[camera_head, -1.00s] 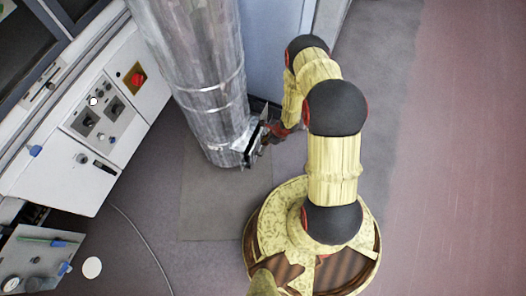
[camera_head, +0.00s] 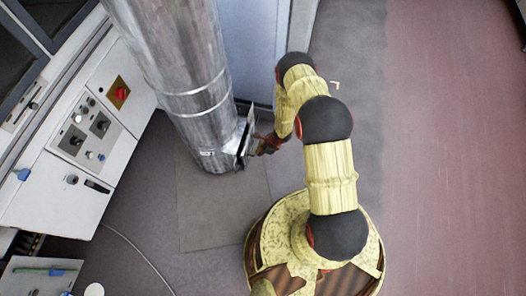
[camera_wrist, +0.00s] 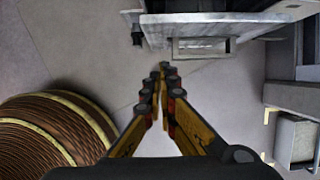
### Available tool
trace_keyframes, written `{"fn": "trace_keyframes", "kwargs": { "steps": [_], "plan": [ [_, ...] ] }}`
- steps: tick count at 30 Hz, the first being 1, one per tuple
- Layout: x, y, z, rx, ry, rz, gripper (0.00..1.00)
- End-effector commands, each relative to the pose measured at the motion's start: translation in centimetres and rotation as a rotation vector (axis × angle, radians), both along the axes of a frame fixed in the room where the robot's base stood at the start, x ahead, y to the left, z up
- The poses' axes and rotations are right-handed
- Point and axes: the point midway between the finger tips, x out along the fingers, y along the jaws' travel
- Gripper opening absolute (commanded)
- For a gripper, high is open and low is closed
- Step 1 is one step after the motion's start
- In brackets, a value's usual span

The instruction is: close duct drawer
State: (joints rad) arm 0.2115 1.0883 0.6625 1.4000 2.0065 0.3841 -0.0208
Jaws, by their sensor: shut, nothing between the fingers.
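The duct (camera_head: 185,75) is a thick silvery metal tube that rises from the floor left of my arm in the head view. Its drawer (camera_head: 244,137) is a small metal piece with a dark edge, sticking out on the tube's lower right side. What looks like the drawer's metal frame (camera_wrist: 203,47) shows at the top of the wrist view, under a pale metal plate. My gripper (camera_head: 262,144) is just right of the drawer; contact cannot be made out. In the wrist view my gripper (camera_wrist: 165,68) is shut and empty, its tips just below-left of the frame.
A white control cabinet (camera_head: 75,130) with knobs and a red button stands at the left. A pale blue panel (camera_head: 250,50) stands behind the duct. A thin cable (camera_head: 135,250) lies on the floor. Open floor (camera_head: 440,150) lies to the right.

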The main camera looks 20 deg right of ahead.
Motion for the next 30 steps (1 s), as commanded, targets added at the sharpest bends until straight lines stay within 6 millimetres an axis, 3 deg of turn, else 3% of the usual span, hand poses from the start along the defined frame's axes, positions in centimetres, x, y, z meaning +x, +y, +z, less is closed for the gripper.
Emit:
{"fn": "trace_keyframes", "kwargs": {
  "steps": [1, 5, 13, 30],
  "plan": [
    [0.1, 0.4, -1.4, 0.001, 0.001, 0.003, 0.00],
    [0.7, 1.1, -3.6, 0.001, 0.001, 0.000, 0.00],
    [2.7, 3.7, -3.0, 0.000, 0.000, 0.001, 0.00],
    [3.4, 4.5, -2.8, 0.000, -0.002, 0.000, 0.00]
  ]
}}
